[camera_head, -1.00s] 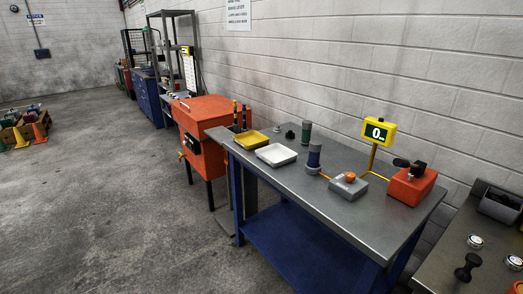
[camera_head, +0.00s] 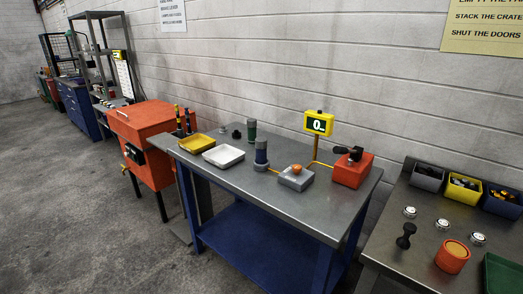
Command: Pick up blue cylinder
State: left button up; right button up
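A dark blue cylinder (camera_head: 261,153) with a grey top stands upright on the grey metal workbench (camera_head: 305,213), right of the white tray. A green cylinder (camera_head: 252,130) with a grey top stands behind it and slightly left. Neither of my grippers shows in the head view.
A yellow tray (camera_head: 196,143) and a white tray (camera_head: 223,156) lie left of the blue cylinder. Right of it are a grey box with an orange knob (camera_head: 296,177), a yellow display (camera_head: 319,123) and an orange block (camera_head: 352,169). Another table with bins (camera_head: 428,176) is at right. Open floor lies left.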

aim_at(260, 155)
jog(key=k, duration=0.55)
jog(key=z, duration=0.85)
jog(key=i, duration=1.6)
jog(key=u, duration=0.1)
